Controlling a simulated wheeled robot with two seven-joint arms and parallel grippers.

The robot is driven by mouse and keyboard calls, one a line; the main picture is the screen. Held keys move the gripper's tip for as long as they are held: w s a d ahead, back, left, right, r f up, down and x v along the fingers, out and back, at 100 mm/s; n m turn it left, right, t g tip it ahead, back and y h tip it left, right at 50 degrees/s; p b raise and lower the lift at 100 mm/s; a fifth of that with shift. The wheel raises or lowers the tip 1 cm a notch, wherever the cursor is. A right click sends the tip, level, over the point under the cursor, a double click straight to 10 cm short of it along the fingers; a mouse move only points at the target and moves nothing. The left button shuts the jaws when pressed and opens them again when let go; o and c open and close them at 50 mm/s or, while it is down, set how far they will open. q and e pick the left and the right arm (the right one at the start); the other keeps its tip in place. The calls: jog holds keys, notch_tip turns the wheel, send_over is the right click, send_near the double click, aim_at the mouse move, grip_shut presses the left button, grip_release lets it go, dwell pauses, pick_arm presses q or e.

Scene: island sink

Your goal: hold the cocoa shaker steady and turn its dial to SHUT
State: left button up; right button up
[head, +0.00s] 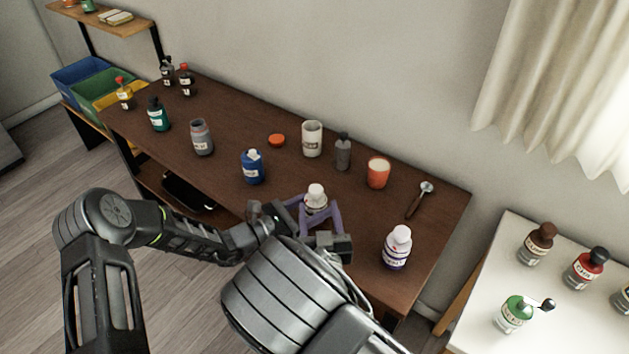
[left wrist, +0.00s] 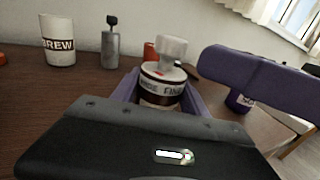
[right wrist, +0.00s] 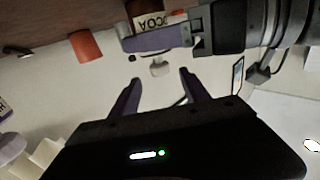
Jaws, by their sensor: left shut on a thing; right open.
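The cocoa shaker (head: 316,198) stands upright near the front edge of the brown table, with a white knob on top. My left gripper (left wrist: 162,92) is shut around its body. In the left wrist view its dark band (left wrist: 160,90) reads partly "FINE", with a small red mark above; the dial's exact setting is unclear. My right gripper (right wrist: 160,80) is open, with its two fingers on either side of the white knob (right wrist: 158,68), seemingly just short of it. The right wrist view also shows part of the "COCOA" label (right wrist: 150,24), partly hidden by a left finger.
A blue jar (head: 252,167), a grey bottle (head: 343,152), an orange cup (head: 378,172) and a white-capped purple-banded bottle (head: 396,248) stand around the shaker. A spoon (head: 418,200) lies at the right. A white side table (head: 470,283) with bottles stands farther right.

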aim_at(315, 185)
jog(key=w, duration=0.6)
jog(key=w+a, duration=0.1)
jog(key=w, duration=0.2)
jog(key=shift+w, duration=0.35)
grip_shut()
